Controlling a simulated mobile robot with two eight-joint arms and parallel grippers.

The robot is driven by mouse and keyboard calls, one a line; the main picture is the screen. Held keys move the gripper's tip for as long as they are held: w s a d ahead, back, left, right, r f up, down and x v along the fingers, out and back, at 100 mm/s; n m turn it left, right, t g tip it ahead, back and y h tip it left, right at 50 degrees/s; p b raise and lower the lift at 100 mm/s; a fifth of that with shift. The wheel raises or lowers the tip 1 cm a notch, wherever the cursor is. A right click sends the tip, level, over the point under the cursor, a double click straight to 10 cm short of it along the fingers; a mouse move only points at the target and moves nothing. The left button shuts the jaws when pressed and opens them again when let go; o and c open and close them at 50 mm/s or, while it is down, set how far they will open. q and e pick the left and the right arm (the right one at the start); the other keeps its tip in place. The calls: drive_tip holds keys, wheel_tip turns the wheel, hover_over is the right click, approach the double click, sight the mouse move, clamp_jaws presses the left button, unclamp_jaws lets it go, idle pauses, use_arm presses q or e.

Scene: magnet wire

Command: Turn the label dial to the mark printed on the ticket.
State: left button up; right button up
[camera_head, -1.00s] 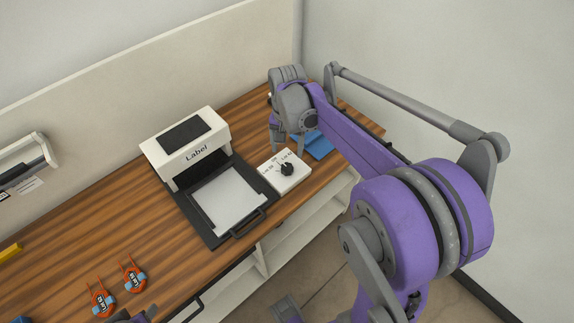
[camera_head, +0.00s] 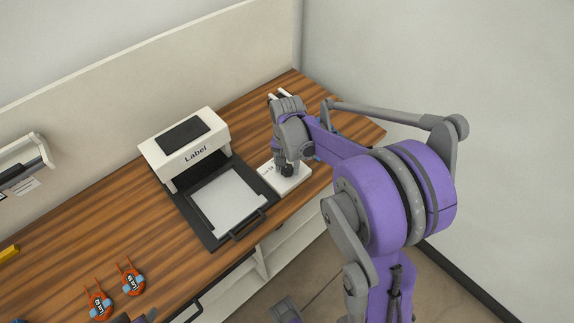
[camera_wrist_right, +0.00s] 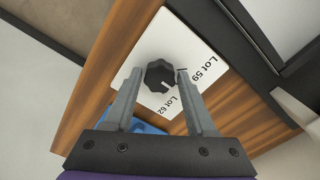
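The label dial is a black knob (camera_wrist_right: 160,75) on a white plate (camera_wrist_right: 205,52), which also shows in the head view (camera_head: 291,184). The plate reads "Lot 59" and "Lot 62" in the wrist view; other print is hidden. A white line on the knob points to the lower right, towards the Lot 62 side. My right gripper (camera_wrist_right: 160,80) is open, with one finger on each side of the knob in view; I cannot tell whether they touch it. Only a sliver of my left gripper (camera_head: 142,318) shows at the bottom edge. I cannot make out a readable ticket.
The white label printer (camera_head: 185,150) with its dark tray (camera_head: 207,233) stands left of the dial. Two orange tagged pieces (camera_head: 101,305) (camera_head: 132,278) lie at the lower left. A blue item (camera_wrist_right: 147,128) lies beside the plate. Bare wood (camera_head: 90,235) is left of the printer.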

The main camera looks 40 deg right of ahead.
clamp_jaws()
drive_tip(key=shift+n, duration=0.3)
drive_tip(key=n, duration=0.4)
drive_tip(key=shift+n+b, duration=0.35)
drive_tip(key=shift+n, duration=1.75)
drive_tip(key=shift+o, duration=2)
unclamp_jaws()
drive_tip(key=shift+r, duration=0.15)
